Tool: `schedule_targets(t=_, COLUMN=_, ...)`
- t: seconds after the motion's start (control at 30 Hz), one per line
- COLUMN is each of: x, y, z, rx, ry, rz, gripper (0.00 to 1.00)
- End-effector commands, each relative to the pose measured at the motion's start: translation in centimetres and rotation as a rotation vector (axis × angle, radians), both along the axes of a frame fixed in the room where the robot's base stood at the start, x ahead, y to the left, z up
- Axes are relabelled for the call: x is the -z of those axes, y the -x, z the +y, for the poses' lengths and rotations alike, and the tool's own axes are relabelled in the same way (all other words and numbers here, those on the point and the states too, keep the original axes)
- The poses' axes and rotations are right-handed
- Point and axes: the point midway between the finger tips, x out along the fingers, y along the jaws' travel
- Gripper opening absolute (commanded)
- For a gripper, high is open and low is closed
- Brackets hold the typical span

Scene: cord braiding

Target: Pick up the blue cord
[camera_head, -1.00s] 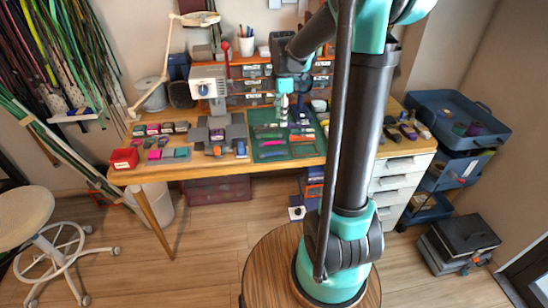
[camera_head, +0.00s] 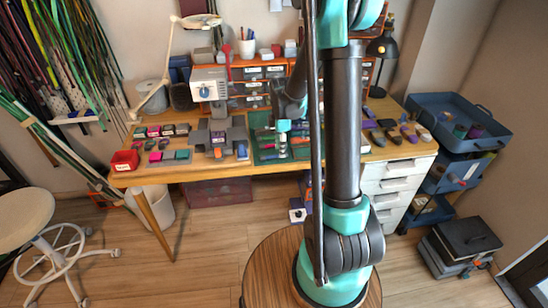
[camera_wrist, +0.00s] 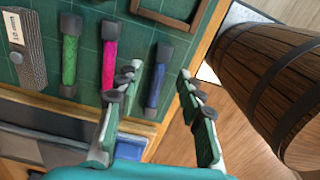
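The blue cord (camera_wrist: 157,78) is a short, dark blue piece with dark end caps. It lies on the green mat (camera_wrist: 135,45) near the mat's edge in the wrist view. My gripper (camera_wrist: 160,72) is open, with one finger on each side of the cord in that picture. The fingers do not close on it; I cannot tell how far above the mat they are. In the head view my gripper (camera_head: 284,143) is over the green mat on the workbench (camera_head: 200,172), and I cannot pick out the blue cord there.
A pink cord (camera_wrist: 110,55) lies just left of the blue one, close to the left finger. A green cord (camera_wrist: 70,58) lies further left. A brown frame (camera_wrist: 165,12) lies beyond the blue cord. In the head view, a grey machine (camera_head: 218,135) stands left of the mat.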

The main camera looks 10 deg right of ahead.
Motion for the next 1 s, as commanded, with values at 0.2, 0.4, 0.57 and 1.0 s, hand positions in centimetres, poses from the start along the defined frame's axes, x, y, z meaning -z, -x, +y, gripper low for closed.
schedule_targets(t=0.2, x=1.9, y=0.0, z=0.0, rx=0.000, ry=0.000, rz=0.000, gripper=0.38)
schedule_targets(t=0.4, x=2.1, y=0.0, z=0.0, rx=0.000, ry=0.000, rz=0.000, gripper=0.38)
schedule_targets(t=0.57, x=2.1, y=0.0, z=0.0, rx=0.000, ry=0.000, rz=0.000, gripper=0.24)
schedule_targets(t=1.0, x=2.0, y=0.0, z=0.0, rx=0.000, ry=0.000, rz=0.000, gripper=0.00)
